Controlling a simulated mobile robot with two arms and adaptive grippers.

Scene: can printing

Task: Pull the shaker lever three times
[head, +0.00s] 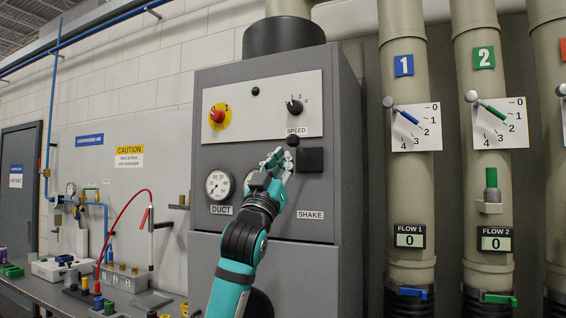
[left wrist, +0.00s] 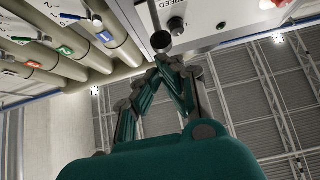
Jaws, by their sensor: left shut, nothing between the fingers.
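The shaker lever's dark round knob (head: 292,141) sits on the front of the grey cabinet (head: 345,110), beside a black square plate (head: 311,160) and above the SHAKE label. My left gripper (head: 280,158) is raised in front of the cabinet, just left of and below the knob. Its fingers are shut with nothing between them. In the left wrist view the knob (left wrist: 160,40) shows just beyond the fingertips (left wrist: 170,60). I cannot tell whether the fingers touch it. The lever's shaft is mostly hidden. My right gripper is not in view.
Above the lever are a SPEED dial (head: 294,106) and a red-and-yellow switch (head: 217,115). Numbered pipes (head: 408,180) with valve levers stand right. A bench (head: 75,280) with fittings is at lower left.

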